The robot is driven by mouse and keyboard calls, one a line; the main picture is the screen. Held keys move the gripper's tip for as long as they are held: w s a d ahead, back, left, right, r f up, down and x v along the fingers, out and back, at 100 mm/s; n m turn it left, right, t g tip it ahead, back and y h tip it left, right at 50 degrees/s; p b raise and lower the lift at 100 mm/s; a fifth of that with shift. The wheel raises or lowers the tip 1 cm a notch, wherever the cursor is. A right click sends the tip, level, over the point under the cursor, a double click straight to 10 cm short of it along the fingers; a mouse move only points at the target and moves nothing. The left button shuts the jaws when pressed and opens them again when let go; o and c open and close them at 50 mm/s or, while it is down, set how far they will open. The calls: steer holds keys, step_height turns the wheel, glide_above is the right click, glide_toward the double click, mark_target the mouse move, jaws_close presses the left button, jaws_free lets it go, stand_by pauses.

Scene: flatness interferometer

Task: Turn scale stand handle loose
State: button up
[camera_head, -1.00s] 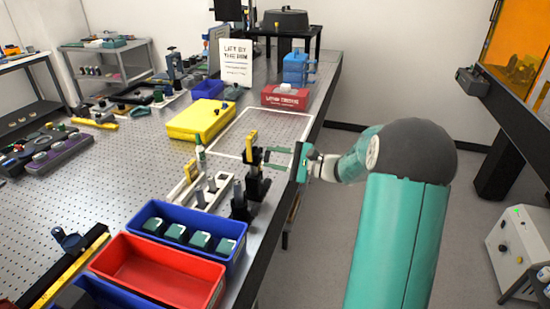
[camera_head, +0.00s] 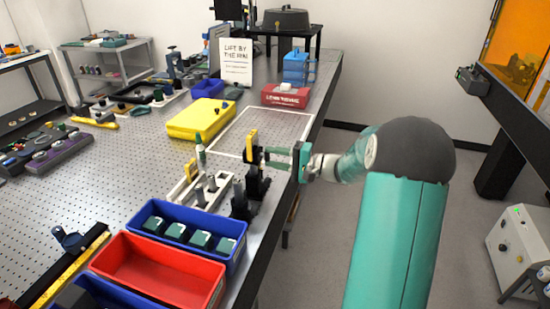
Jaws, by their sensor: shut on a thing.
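The scale stand (camera_head: 257,185) is a black upright post near the table's right edge. A short yellow scale (camera_head: 251,144) stands upright at its top. My gripper (camera_head: 268,157) reaches in from the right, with its teal fingers at the upper part of the stand. The fingers are shut on the stand's handle, which is small, dark and mostly hidden between them. I cannot tell the handle's exact angle.
A blue bin (camera_head: 187,256) with several dark green blocks and a red bin (camera_head: 158,281) stand in front. A white rack (camera_head: 192,192) with upright posts is just left of the stand. A yellow case (camera_head: 203,118) lies behind. The white-outlined area (camera_head: 285,118) is clear.

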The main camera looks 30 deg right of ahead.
steer(key=shift+d, duration=0.1)
stand_by(0.3)
steer(key=o, duration=1)
steer(key=v, duration=1.3)
steer(key=shift+s+d, duration=0.25)
steer(key=shift+s, duration=0.05)
